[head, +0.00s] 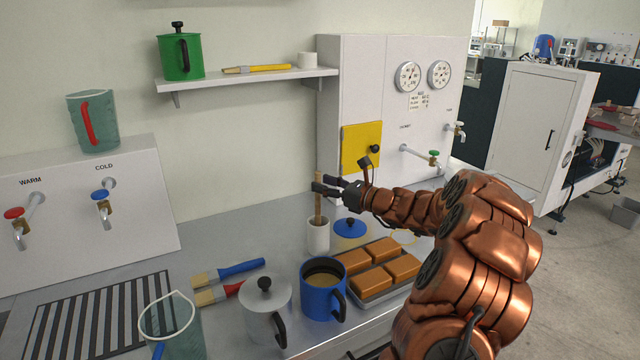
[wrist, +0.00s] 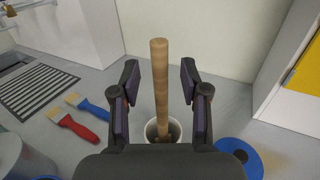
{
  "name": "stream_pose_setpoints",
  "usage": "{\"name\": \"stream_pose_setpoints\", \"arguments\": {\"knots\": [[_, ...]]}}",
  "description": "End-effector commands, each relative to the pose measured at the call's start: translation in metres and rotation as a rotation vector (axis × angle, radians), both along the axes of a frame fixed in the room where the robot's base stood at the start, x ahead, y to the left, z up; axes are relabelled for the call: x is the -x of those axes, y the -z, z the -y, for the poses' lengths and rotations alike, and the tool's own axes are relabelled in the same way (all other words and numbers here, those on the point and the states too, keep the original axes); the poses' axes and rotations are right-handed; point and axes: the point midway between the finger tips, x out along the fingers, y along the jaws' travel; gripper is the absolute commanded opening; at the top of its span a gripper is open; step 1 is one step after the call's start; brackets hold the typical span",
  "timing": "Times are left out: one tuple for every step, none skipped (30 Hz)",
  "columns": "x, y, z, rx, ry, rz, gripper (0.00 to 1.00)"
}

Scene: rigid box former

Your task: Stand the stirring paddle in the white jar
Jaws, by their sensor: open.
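The wooden stirring paddle (head: 318,200) stands upright in the white jar (head: 318,238) on the metal counter. Its lower end is inside the jar and hidden by the wall. In the wrist view the paddle (wrist: 160,85) rises out of the jar (wrist: 174,129), between my two fingers. My gripper (head: 322,184) is open around the upper part of the paddle, with a gap on each side in the wrist view.
A blue lid (head: 350,229) lies right of the jar. A tray of brown blocks (head: 368,290), a blue pot (head: 324,293) and a grey lidded pot (head: 265,305) stand in front. Two brushes (head: 240,270) lie to the left. A shelf (head: 240,80) is above.

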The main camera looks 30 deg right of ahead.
Motion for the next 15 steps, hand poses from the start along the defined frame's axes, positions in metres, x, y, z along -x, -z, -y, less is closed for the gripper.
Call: {"name": "stream_pose_setpoints", "arguments": {"knots": [[0.009, -0.001, 0.005, -0.001, 0.004, 0.002, 0.45], [0.014, -0.001, 0.007, -0.002, 0.004, 0.001, 0.45], [0.022, -0.001, 0.010, -0.001, 0.003, 0.001, 0.45], [0.027, -0.001, 0.012, -0.003, 0.004, 0.001, 0.45], [0.033, 0.000, 0.014, -0.003, 0.004, 0.001, 0.45], [0.040, 0.000, 0.017, -0.003, 0.004, 0.001, 0.45], [0.046, 0.000, 0.020, -0.004, 0.004, 0.001, 0.45], [0.051, 0.000, 0.021, -0.002, 0.003, -0.001, 0.45], [0.057, 0.000, 0.024, -0.002, 0.004, -0.001, 0.45], [0.062, 0.001, 0.027, -0.002, 0.004, -0.001, 0.45], [0.066, 0.000, 0.029, -0.002, 0.005, -0.001, 0.45], [0.071, 0.001, 0.030, -0.001, 0.004, 0.000, 0.45], [0.075, 0.001, 0.032, -0.001, 0.004, 0.000, 0.45], [0.078, 0.001, 0.033, -0.001, 0.005, 0.000, 0.45], [0.082, 0.001, 0.035, 0.000, 0.004, -0.001, 0.45]]}}
